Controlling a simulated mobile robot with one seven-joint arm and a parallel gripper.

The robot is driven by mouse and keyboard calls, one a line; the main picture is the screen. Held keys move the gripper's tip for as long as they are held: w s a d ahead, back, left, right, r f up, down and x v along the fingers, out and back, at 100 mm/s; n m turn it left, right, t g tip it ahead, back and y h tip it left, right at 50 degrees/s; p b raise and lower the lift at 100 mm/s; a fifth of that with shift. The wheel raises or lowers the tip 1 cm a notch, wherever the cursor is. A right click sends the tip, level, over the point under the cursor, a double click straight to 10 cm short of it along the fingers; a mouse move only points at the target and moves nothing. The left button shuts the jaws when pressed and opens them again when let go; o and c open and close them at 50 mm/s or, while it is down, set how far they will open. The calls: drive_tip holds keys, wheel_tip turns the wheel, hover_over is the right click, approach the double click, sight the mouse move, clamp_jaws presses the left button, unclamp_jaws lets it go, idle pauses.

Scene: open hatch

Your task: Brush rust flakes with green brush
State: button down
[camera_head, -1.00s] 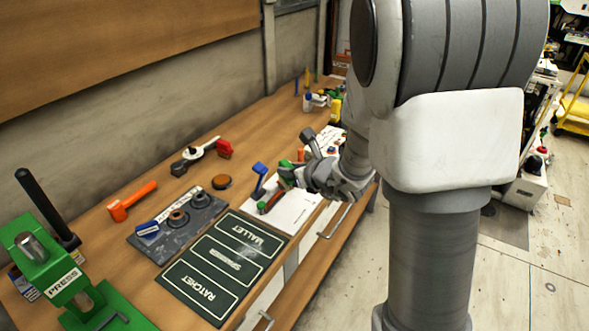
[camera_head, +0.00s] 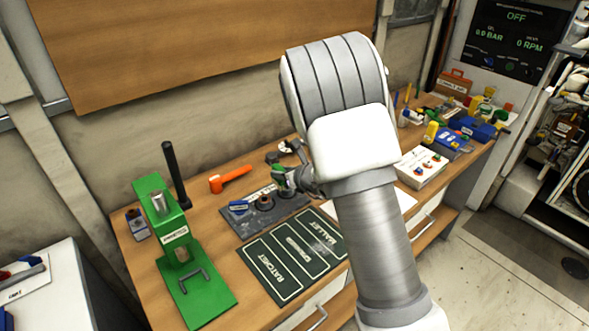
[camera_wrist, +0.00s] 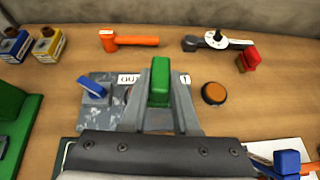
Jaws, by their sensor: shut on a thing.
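My gripper (camera_wrist: 160,95) is shut on the green brush (camera_wrist: 160,80), whose green block shows between the fingers in the wrist view. In the head view the green brush (camera_head: 279,177) shows at my gripper (camera_head: 287,182), above the right part of a dark grey plate (camera_head: 232,225). The plate (camera_wrist: 95,115) carries round metal pieces, a white label and a blue-topped block (camera_head: 238,207), which also shows in the wrist view (camera_wrist: 92,88). The fingers hide the plate's middle. I cannot make out rust flakes, nor whether the bristles touch the plate.
An orange hammer (camera_head: 230,179) lies behind the plate. A green press (camera_head: 172,230) stands left. A dark green labelled board (camera_head: 292,255) lies in front. An orange-brown disc (camera_wrist: 214,93), a ratchet (camera_wrist: 218,42) and a red block (camera_wrist: 247,60) lie nearby. A blue handle (camera_wrist: 287,160) is at lower right.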

sight(282, 188)
drive_tip(key=shift+a+f+b, duration=0.1)
drive_tip(key=shift+f+b, duration=1.3)
drive_tip(key=shift+f, duration=1.6)
drive_tip(key=shift+f+b, duration=1.1)
drive_tip(key=shift+b, duration=0.25)
drive_tip(key=shift+s+d+r+b, duration=0.1)
drive_tip(key=shift+s+d+b, duration=0.4)
drive_tip(key=shift+s, duration=0.35)
drive_tip(key=shift+s+d+r+b, duration=0.1)
drive_tip(key=shift+s+d+b, duration=0.25)
drive_tip(key=shift+s+d, duration=0.35)
drive_tip(key=shift+s+a+f, duration=0.1)
drive_tip(key=shift+f+b, duration=0.15)
drive_tip(key=shift+b, duration=0.4)
